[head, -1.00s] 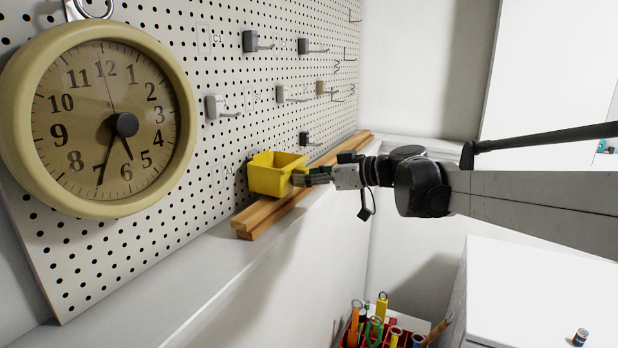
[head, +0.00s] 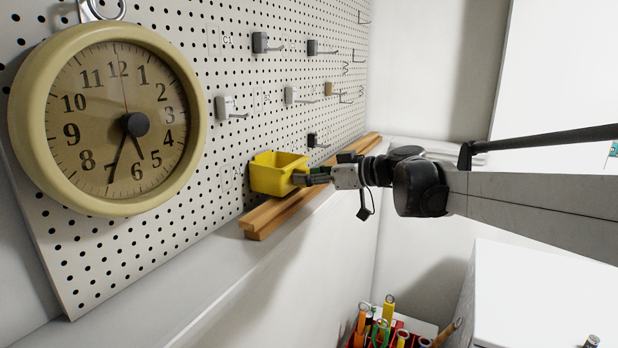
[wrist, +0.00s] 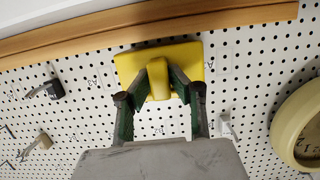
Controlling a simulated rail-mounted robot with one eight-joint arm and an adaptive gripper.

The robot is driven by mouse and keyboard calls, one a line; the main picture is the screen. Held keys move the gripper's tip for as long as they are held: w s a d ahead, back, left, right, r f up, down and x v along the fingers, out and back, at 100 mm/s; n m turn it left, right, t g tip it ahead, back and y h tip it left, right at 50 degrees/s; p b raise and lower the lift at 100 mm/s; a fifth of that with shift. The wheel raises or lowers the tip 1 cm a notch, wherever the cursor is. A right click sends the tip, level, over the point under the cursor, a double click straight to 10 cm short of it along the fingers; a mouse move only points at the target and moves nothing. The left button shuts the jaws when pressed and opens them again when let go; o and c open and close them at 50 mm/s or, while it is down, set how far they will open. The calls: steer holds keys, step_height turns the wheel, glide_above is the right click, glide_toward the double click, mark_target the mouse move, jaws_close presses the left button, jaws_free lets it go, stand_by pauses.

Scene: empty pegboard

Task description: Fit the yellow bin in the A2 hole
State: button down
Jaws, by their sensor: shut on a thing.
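The yellow bin (head: 275,175) is at the lower part of the white pegboard (head: 150,255), just above the wooden ledge, in the head view. My gripper (head: 303,179) is shut on the yellow bin from the right side. In the wrist view, the gripper fingers (wrist: 158,92) pinch a raised yellow part of the bin (wrist: 130,66). The bin's back is close to the board, but I cannot tell whether it touches it. Small hole labels show on the board; the label behind the bin is hidden or too small to read.
A round beige clock (head: 108,118) hangs on the board left of the bin. Several hooks, such as a grey one (head: 230,107), stick out above the bin. Wooden strips (head: 262,219) lie on the ledge below. A red box of tools (head: 400,330) stands lower right.

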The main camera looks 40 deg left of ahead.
steer(key=shift+a, duration=0.15)
steer(key=c, duration=1.5)
jaws_free()
steer(key=shift+a, duration=0.1)
steer(key=v, duration=1.2)
